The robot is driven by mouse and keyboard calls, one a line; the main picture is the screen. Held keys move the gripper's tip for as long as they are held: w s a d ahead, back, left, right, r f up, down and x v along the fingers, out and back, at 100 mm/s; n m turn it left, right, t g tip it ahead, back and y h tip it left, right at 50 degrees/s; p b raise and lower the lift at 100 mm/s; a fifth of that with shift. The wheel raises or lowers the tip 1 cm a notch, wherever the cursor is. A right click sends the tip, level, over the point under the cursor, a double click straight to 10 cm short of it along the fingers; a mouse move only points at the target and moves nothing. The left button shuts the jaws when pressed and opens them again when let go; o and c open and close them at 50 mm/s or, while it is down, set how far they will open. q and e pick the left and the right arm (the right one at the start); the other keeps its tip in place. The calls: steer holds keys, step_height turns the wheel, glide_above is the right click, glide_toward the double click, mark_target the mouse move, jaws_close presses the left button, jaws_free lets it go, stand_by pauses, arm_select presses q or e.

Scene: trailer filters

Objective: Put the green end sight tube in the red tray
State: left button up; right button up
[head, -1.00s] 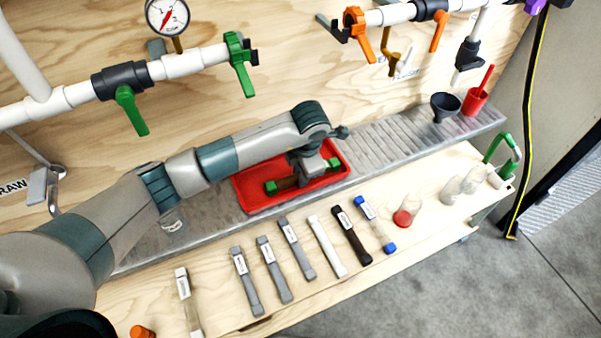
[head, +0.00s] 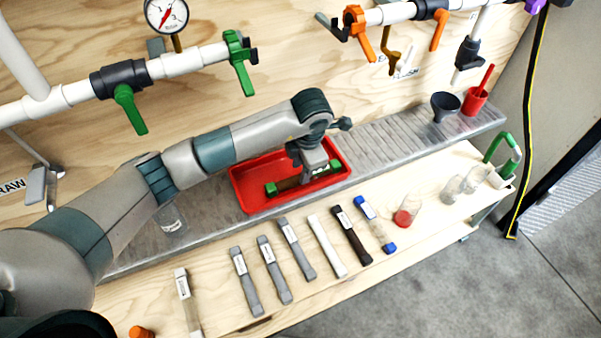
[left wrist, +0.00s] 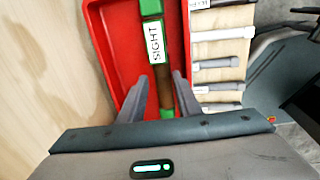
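The sight tube with green ends (head: 290,184) lies inside the red tray (head: 247,201), slanting along its length. In the left wrist view the tube (left wrist: 155,43) shows a white "SIGHT" label and a brown middle, and the red tray (left wrist: 110,50) surrounds it. My left gripper (head: 306,172) is over the tray. In the left wrist view its two fingers (left wrist: 161,78) stand apart on either side of the tube, with a small gap showing. My right gripper is not in view.
The tray stands on a ribbed metal shelf (head: 385,140). In front, several grey, white, black and blue-ended tubes (head: 298,250) lie on the wooden bench. A dark funnel (head: 445,104) and a red cup (head: 475,101) stand at the right. Pipes with valves run along the wall behind.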

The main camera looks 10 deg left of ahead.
arm_select(q)
steer(key=r, duration=0.3)
steer(key=shift+s+d+r, duration=0.2)
steer(key=shift+r, duration=0.05)
steer(key=shift+s+r, duration=0.1)
steer(key=shift+r, duration=0.25)
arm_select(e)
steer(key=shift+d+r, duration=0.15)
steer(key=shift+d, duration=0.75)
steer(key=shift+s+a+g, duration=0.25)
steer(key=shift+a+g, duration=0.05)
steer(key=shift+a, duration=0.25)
